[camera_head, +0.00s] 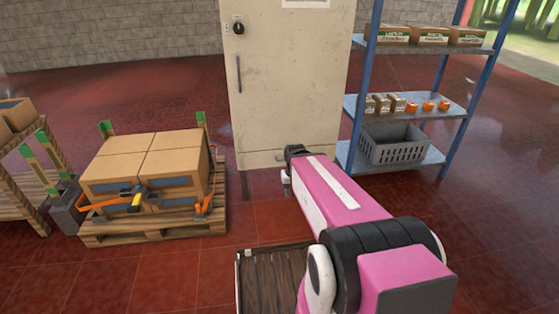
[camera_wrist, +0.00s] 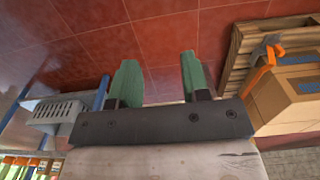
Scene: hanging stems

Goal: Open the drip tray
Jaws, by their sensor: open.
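A tall cream cabinet (camera_head: 285,80) with a dark knob and a vertical handle stands ahead in the head view. A horizontal seam and pale strip (camera_head: 262,160) run along its foot; I cannot tell whether this is the drip tray. My gripper (camera_head: 287,180) is low in front of the cabinet's foot, partly hidden by my pink arm. In the wrist view my gripper (camera_wrist: 160,75) has two green fingers apart with nothing between them, over red floor.
Left of the cabinet, a wooden pallet (camera_head: 150,232) bears cardboard boxes (camera_head: 150,160) and orange-handled tools. On the right stands a blue-framed shelf (camera_head: 420,110) with cartons and a grey crate (camera_head: 397,150).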

